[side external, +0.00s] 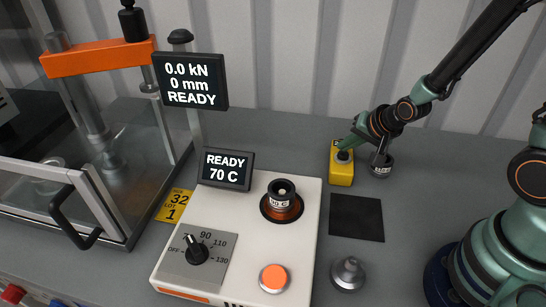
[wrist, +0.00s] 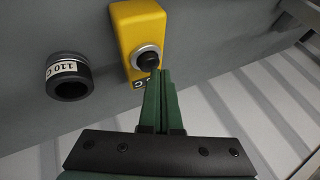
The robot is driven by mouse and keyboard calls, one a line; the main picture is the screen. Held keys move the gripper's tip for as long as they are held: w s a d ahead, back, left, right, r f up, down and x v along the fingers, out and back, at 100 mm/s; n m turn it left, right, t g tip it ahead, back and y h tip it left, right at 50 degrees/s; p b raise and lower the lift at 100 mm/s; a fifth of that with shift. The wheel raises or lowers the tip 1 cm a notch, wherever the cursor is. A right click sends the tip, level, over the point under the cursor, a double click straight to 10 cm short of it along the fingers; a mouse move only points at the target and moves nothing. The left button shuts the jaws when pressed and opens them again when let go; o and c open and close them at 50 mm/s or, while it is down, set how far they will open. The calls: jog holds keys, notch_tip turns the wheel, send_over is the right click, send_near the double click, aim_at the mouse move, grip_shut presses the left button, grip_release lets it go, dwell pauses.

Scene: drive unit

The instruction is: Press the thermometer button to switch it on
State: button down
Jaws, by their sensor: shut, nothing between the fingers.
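A yellow box (side external: 341,174), which looks like the thermometer, stands on the grey bench, right of the white heater unit. In the wrist view the yellow box (wrist: 131,22) has a black button (wrist: 148,60) in a silver ring, with partly hidden lettering beside it. My gripper (side external: 346,150) is over the button end of the box. In the wrist view my gripper (wrist: 153,75) is shut and empty, its fingertips at the edge of the button. I cannot tell whether they touch it. No display on the box is visible.
A dark collar (wrist: 69,76) marked 110 C stands close beside the box. The white heater unit (side external: 307,215) carries a dial, an orange button, another collar and a display (side external: 226,169) reading READY 70 C. A black pad (side external: 357,217) and a metal cone (side external: 348,274) lie nearer the front.

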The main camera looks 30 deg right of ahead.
jog(key=shift+r, duration=0.65)
jog(key=shift+r, duration=0.1)
jog(key=shift+r, duration=2.9)
notch_tip(320, 180, up, 10)
send_over(345, 154)
jog(key=shift+s, duration=0.1)
jog(key=s+a+n+g, duration=0.1)
jog(key=s+a+n, duration=0.1)
jog(key=s+n, duration=0.7)
jog(key=shift+s+a+r+n+g, duration=0.15)
jog(key=shift+r+n+g, duration=0.3)
jog(key=shift+n, duration=0.35)
